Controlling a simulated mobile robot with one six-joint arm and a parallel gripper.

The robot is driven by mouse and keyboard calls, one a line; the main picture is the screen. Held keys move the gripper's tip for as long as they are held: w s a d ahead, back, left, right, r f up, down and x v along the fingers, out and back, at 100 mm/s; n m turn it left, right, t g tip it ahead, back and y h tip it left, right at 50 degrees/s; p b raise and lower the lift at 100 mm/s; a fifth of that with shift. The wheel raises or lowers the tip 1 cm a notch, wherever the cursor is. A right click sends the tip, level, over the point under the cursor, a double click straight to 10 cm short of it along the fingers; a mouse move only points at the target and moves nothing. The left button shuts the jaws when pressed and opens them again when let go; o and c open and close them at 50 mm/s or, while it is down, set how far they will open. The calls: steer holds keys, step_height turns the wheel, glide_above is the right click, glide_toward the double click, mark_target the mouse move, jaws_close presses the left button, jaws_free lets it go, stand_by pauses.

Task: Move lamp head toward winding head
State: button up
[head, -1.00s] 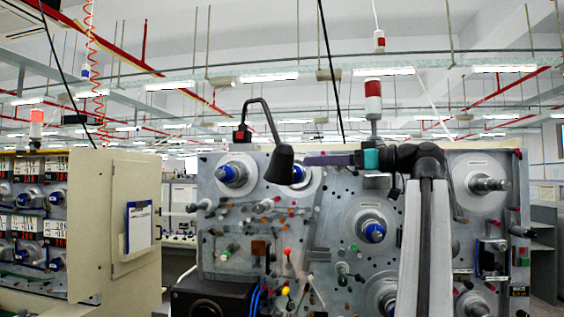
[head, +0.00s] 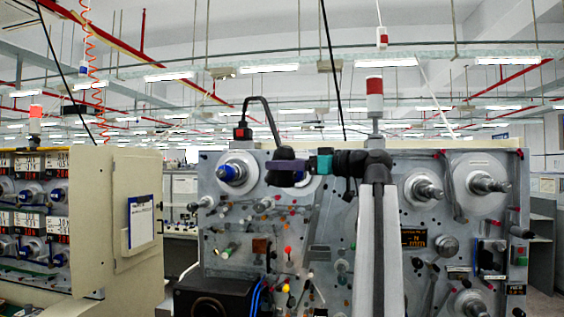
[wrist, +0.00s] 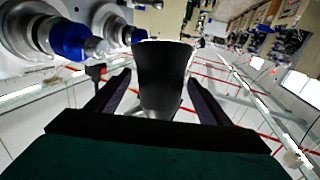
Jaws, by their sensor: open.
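The black cone-shaped lamp head (wrist: 165,75) is between the two dark fingers of my gripper (wrist: 160,80) in the wrist view. My gripper is open around it; I cannot tell whether either finger touches it. In the head view my gripper (head: 288,168) is in front of the lamp head and largely hides it. The lamp's bent black arm (head: 262,98) rises from a mount (head: 242,132) on the panel's top edge. A winding head with a blue hub (head: 232,173) is left of my gripper; a blue hub (wrist: 68,40) shows at upper left in the wrist view.
The grey machine panel (head: 330,215) carries several spindles, knobs and guide pins close behind my gripper. A red-and-white signal light (head: 375,98) stands above my arm. A beige cabinet (head: 137,205) is at the left, with a gap before the panel.

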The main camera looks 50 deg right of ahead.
steer(key=shift+w+a, duration=0.1)
steer(key=shift+w, duration=0.15)
steer(key=shift+c, duration=0.2)
